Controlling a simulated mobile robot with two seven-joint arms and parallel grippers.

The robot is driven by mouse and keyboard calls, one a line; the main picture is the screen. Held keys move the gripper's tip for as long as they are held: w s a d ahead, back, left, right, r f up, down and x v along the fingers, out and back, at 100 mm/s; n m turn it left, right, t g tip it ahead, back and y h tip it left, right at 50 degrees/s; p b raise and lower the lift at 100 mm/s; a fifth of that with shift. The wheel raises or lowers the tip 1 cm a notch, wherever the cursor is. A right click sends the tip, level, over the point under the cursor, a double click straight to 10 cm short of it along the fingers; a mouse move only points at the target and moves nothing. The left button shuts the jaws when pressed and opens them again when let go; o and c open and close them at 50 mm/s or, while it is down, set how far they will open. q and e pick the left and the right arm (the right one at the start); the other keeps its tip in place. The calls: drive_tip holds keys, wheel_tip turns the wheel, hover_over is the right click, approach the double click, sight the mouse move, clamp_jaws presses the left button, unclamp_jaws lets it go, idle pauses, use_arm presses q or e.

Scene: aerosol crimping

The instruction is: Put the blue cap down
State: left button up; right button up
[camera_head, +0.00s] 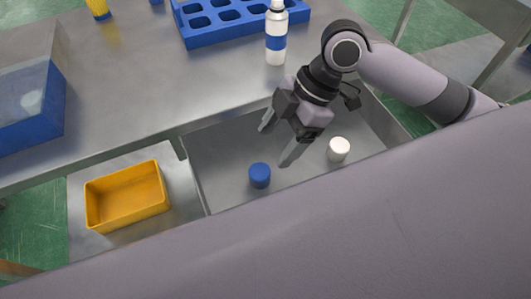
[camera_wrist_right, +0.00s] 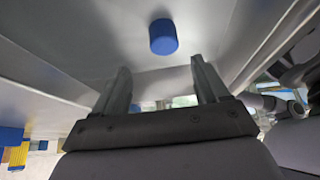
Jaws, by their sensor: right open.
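The blue cap (camera_head: 260,175) stands on the floor of an open grey metal drawer or tray (camera_head: 222,150) in the head view. It also shows in the right wrist view (camera_wrist_right: 163,37), beyond the fingertips and apart from them. My right gripper (camera_head: 278,146) is open and empty, above the tray and to the upper right of the blue cap. Its two fingers (camera_wrist_right: 160,80) stand apart in the right wrist view with nothing between them. My left gripper is not in view.
A white cap (camera_head: 339,149) stands in the tray, right of the blue cap. A yellow bin (camera_head: 127,195) is at the left. A white bottle with a blue band (camera_head: 276,35) and a blue rack (camera_head: 215,38) stand on the metal table (camera_head: 150,80). A blue box (camera_head: 35,125) is far left.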

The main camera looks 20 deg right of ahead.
drive_tip(key=v, duration=0.3)
drive_tip(key=shift+d+r, duration=0.15)
drive_tip(key=shift+r, duration=0.2)
